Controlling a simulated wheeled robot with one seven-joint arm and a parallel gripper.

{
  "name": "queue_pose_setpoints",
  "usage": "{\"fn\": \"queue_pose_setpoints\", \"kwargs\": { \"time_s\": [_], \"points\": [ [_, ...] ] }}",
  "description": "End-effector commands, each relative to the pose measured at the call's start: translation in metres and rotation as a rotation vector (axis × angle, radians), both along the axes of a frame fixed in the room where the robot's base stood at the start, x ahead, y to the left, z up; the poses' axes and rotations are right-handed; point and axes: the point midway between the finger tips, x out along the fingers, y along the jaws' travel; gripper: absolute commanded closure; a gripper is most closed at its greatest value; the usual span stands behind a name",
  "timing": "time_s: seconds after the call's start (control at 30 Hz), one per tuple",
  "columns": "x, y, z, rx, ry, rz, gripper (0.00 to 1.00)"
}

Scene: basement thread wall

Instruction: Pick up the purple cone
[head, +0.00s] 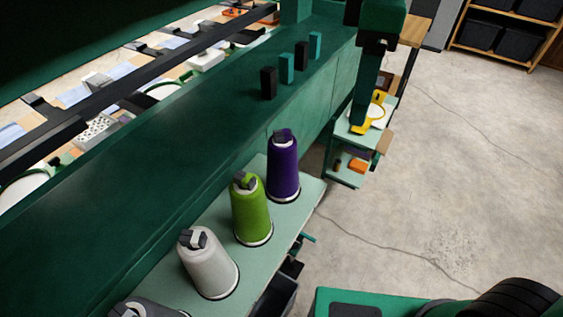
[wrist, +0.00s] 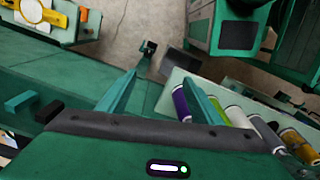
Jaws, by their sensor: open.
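The purple cone (head: 284,165) stands upright on a pale green shelf (head: 312,192), at the far end of a row of thread cones. A green cone (head: 251,212) stands close beside it. In the wrist view, the purple cone (wrist: 180,104) shows right of centre, partly covered by the right finger. My gripper (wrist: 160,78) is open, with its two teal fingers spread and nothing between them. The purple cone appears apart from the fingers.
A light grey cone (head: 208,264) and a dark grey cone (head: 146,309) continue the row. A dark green beam (head: 120,215) with black and teal blocks (head: 286,68) runs behind the shelf. A small trolley (head: 347,178) holds a yellow item (head: 380,105). Concrete floor (head: 460,190) lies open at right.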

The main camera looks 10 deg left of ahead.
Motion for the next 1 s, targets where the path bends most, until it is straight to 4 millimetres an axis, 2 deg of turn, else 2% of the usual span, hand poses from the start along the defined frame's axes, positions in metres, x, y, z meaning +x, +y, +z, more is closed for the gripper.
{"fn": "queue_pose_setpoints", "kwargs": {
  "time_s": [0.03,0.1,0.2,0.3,0.43,0.7,1.0],
  "points": [
    [-0.010,0.029,0.007,0.001,0.003,0.119,0.41],
    [-0.024,0.059,0.015,0.003,0.006,0.257,0.41],
    [-0.041,0.090,0.023,0.005,0.010,0.406,0.41],
    [-0.053,0.108,0.029,0.007,0.011,0.497,0.41],
    [-0.060,0.116,0.024,0.006,0.015,0.544,0.41],
    [-0.060,0.116,-0.014,0.006,0.015,0.544,0.41],
    [-0.063,0.116,-0.036,0.006,0.015,0.543,0.41]
  ]
}}
